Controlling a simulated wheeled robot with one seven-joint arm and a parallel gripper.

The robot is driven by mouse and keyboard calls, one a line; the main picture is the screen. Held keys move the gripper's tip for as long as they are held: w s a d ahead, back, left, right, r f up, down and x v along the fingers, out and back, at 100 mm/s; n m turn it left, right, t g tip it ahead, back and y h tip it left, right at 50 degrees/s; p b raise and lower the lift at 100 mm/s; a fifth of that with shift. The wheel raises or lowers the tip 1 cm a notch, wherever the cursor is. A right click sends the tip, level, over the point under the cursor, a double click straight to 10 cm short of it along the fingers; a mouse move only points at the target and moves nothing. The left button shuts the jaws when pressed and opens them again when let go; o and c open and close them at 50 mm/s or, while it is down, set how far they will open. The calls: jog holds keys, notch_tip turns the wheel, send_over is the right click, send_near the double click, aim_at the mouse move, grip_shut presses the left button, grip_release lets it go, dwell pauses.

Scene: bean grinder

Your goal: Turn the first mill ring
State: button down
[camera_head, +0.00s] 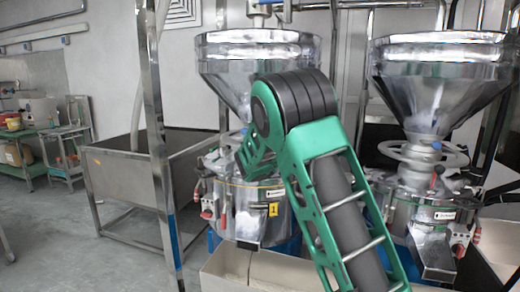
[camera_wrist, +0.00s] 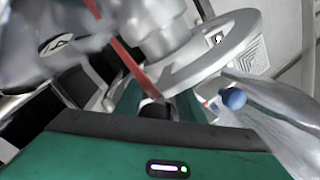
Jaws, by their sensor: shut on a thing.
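The first mill (camera_head: 245,205), with a yellow tag marked 1, stands left of the second mill in the head view. Its ring is mostly hidden there behind my green arm. In the wrist view the grey mill ring (camera_wrist: 210,58) curves around a metal neck above my gripper. My gripper (camera_wrist: 156,102) is at the ring's near lower rim and shut on it; the contact is partly hidden. In the head view my gripper (camera_head: 256,160) reaches down to the mill's top, below the hopper (camera_head: 225,70).
A blue knob (camera_wrist: 233,97) and a red lever (camera_wrist: 118,55) are close to my gripper. The second mill (camera_head: 415,205) with its ring (camera_head: 395,152) stands at the right. A metal post (camera_head: 155,120) and a steel tank (camera_head: 120,180) stand left. Pale bins (camera_head: 225,272) stand in front.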

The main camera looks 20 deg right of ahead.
jog(key=shift+s+d+f, duration=0.1)
jog(key=shift+s+d, duration=0.05)
jog(key=shift+d, duration=0.35)
jog(key=c, duration=1.5)
grip_release()
jog(key=shift+o, duration=0.2)
jog(key=shift+a, duration=0.35)
jog(key=v, duration=1)
jog(key=shift+s+f, duration=0.1)
jog(key=shift+s, duration=0.1)
jog(key=shift+c, duration=0.6)
